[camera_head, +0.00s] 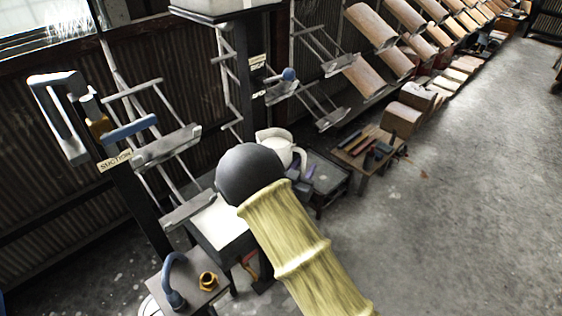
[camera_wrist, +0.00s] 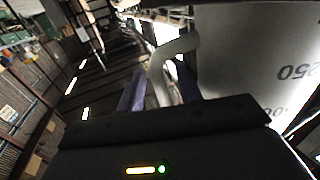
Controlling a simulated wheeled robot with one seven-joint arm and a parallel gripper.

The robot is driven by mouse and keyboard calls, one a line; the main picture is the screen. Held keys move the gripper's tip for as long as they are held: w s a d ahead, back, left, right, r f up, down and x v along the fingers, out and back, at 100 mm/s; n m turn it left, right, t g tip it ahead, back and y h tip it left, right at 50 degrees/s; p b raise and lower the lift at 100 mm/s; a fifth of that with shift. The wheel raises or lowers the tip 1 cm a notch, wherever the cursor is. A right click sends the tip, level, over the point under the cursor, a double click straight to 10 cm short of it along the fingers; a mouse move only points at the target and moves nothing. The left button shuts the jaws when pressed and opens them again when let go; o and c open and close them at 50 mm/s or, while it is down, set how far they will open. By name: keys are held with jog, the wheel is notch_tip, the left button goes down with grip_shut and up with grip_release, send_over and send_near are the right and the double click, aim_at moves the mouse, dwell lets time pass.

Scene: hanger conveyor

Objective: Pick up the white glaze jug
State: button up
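The white glaze jug (camera_head: 276,137) stands upright beyond my arm's dark round joint in the head view, which hides its lower part. Its handle (camera_head: 300,157) faces right, toward my gripper (camera_head: 304,178), of which only some purple shows. In the wrist view the pale jug body (camera_wrist: 262,45), marked "250", fills the right side. Its curved handle (camera_wrist: 180,46) reaches down between the two purple fingers of my gripper (camera_wrist: 160,72). The fingers are apart, one on each side of the handle. Whether either finger touches it cannot be told.
A small dark table (camera_head: 330,178) and a low bench with tools (camera_head: 366,147) stand right of the jug. Metal racks (camera_head: 165,145) line the wall at left. A stand with a brass nut (camera_head: 208,281) is at front left. The floor at right is clear.

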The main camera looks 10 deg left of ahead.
grip_shut()
dwell(1.3)
jog(key=shift+r, duration=0.15)
